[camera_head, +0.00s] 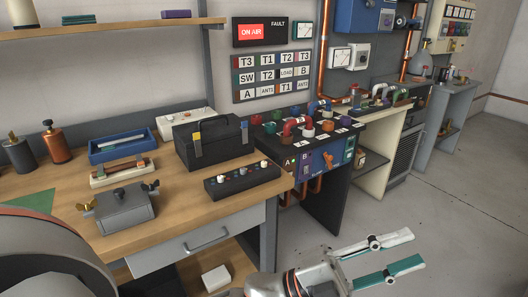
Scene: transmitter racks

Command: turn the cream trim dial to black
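A dark box with a row of small knobs (242,180) lies near the right front of the wooden bench. Its knobs are too small to read; a pale one (264,164) sits near its right end. I cannot tell which is the cream trim dial, or where any pointer or black mark is. My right gripper is not in view.
The wooden bench (190,190) also holds a black toolbox (213,143), a blue tray (122,146) and a grey box with wing nuts (124,208). A dark rack (328,165) with coloured connectors stands beyond. The floor at right (455,215) is clear.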

